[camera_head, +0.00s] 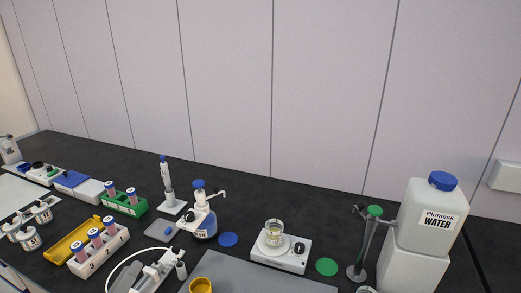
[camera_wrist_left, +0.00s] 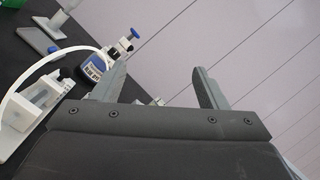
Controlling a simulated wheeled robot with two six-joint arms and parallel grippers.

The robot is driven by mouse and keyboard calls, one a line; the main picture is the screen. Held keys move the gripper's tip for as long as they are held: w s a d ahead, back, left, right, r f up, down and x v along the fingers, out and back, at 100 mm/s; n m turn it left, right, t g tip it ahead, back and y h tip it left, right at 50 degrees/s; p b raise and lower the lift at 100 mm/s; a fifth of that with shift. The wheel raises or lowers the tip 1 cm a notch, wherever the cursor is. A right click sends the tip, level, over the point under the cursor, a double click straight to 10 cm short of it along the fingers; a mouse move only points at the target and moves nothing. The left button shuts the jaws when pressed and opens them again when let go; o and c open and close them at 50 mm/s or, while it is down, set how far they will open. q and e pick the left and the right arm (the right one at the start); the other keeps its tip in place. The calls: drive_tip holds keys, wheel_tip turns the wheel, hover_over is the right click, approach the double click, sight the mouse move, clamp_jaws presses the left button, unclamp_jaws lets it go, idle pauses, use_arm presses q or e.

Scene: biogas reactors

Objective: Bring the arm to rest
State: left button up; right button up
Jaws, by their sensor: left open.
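My left gripper (camera_wrist_left: 162,85) shows in the left wrist view with its two dark fingers spread wide apart. It is open, and nothing is between the fingers. Behind the fingers is the pale panelled wall. The bench items lie to the left of the fingers in that view, apart from them. No arm or gripper is plain to see in the head view. My right gripper is in neither view.
The dark bench (camera_head: 330,205) carries a Plumesk water canister (camera_head: 425,215), a white stirrer plate with a beaker (camera_head: 274,233), a blue-labelled dispenser bottle (camera_head: 203,227), a green tube rack (camera_head: 125,205), a white tube rack (camera_head: 98,262) and a yellow tray (camera_head: 72,241).

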use_arm(q)
drive_tip(key=s+a+f+n+g+y, duration=0.1)
drive_tip(key=s+a+f+n+y, duration=0.1)
drive_tip(key=a+n+y, duration=0.55)
drive_tip(key=s+a+f+n+g+y, duration=0.1)
drive_tip(key=s+a+n+g+y, duration=0.3)
drive_tip(key=n, duration=0.7)
drive_tip(key=s+f+n+g+y, duration=0.1)
drive_tip(key=s+f+n+g, duration=0.3)
drive_tip(key=f+n, duration=0.4)
drive_tip(key=s+d+f+n+g+h, duration=0.45)
drive_tip(key=s+d+f+g, duration=0.35)
drive_tip(key=s+f, duration=0.25)
wheel_tip(320, 180, down, 24)
drive_tip(key=s+a, duration=0.2)
drive_tip(key=s+d+f+g+h, duration=0.1)
drive_tip(key=s+f+g, duration=0.1)
drive_tip(key=s+f, duration=1.2)
drive_tip(key=shift+d+f+m, duration=0.3)
drive_tip(key=shift+d+f, duration=0.1)
